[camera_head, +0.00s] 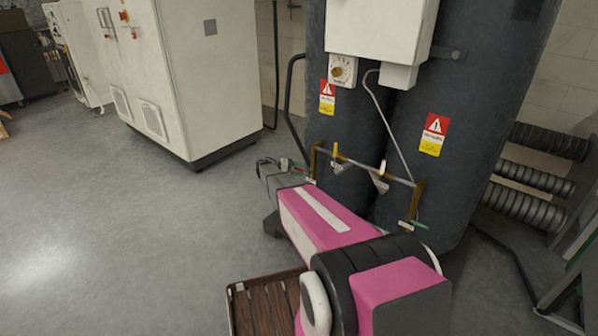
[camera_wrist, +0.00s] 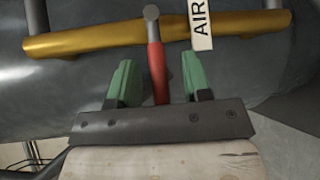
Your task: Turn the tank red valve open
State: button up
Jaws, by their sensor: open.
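The red valve handle (camera_wrist: 157,72) shows in the wrist view as a red lever running down from a grey pivot on a horizontal brass pipe (camera_wrist: 110,37). My gripper (camera_wrist: 156,82) has two green fingertips, open, one on each side of the red lever with a visible gap on both sides. In the head view my gripper (camera_head: 284,166) is at the left end of the brass and grey pipework in front of the dark tanks (camera_head: 345,130). The red handle is too small to make out clearly there.
A white label reading AIR (camera_wrist: 201,22) hangs right of the lever. A white box (camera_head: 380,28) and a dial (camera_head: 342,70) are on the tanks. A white cabinet (camera_head: 205,75) stands to the left. Open grey floor (camera_head: 110,220) lies at the left.

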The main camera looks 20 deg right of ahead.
grip_shut()
jog(key=shift+r, duration=0.1)
jog(key=shift+s+r+m+t+y, duration=0.25)
jog(key=shift+r+m+t+y, duration=0.35)
jog(key=shift+r+m+y, duration=0.35)
jog(key=shift+s+d+r+m+t+y, duration=0.25)
jog(key=shift+r+m+t+y, duration=0.35)
jog(key=shift+y, duration=0.25)
jog(key=shift+s+d+r+m+t+y, duration=0.15)
jog(key=shift+s+r+m+t+y, duration=0.15)
jog(key=shift+m+t+y, duration=0.3)
jog(key=shift+s+d+r+m+t+y, duration=0.15)
jog(key=shift+r+m+t+y, duration=0.15)
jog(key=shift+m+t+y, duration=0.25)
